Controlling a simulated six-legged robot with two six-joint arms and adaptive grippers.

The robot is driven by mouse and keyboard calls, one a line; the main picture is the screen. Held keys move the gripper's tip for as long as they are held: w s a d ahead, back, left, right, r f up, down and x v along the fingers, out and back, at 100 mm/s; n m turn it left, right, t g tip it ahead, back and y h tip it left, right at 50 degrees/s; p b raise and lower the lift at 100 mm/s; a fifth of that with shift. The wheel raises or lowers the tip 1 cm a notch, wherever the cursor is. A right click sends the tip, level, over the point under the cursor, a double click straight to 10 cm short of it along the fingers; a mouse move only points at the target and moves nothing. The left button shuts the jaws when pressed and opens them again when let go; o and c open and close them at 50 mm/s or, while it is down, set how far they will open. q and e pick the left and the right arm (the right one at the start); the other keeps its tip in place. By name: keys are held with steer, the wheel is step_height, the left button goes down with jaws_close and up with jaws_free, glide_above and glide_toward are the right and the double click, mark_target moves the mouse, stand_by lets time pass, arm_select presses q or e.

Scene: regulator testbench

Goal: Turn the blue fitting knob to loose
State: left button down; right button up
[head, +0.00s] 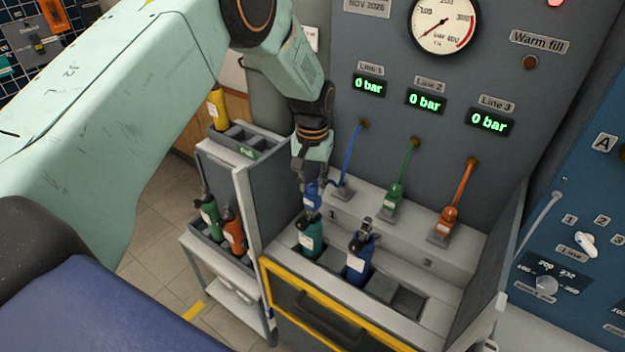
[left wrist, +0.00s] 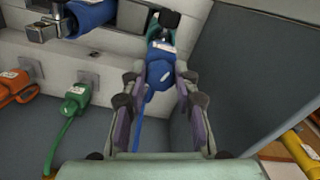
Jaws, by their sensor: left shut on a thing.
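The blue fitting (head: 312,197) sits at the top of a dark green cylinder (head: 309,238) in the left slot of the bench rack. A blue hose (head: 351,150) runs from the panel under Line 1 down towards it. My left gripper (head: 312,178) comes from above and is shut on the blue fitting. In the left wrist view the blue fitting (left wrist: 158,75) lies between the two fingers (left wrist: 159,95), with its hose trailing below. The knob's setting cannot be read here. My right gripper is not in view.
A blue cylinder (head: 359,262) stands close on the right in the rack. A green fitting (head: 396,197) and an orange fitting (head: 446,220) rest on the ledge behind. A grey cart (head: 240,195) with several cylinders stands left. All Line displays (head: 425,99) read 0 bar.

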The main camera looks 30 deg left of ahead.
mark_target(312, 183)
arm_select(q)
steer(key=shift+a+n, duration=0.15)
steer(key=shift+n, duration=1.85)
steer(key=c, duration=1)
jaws_free()
step_height(312, 183, up, 12)
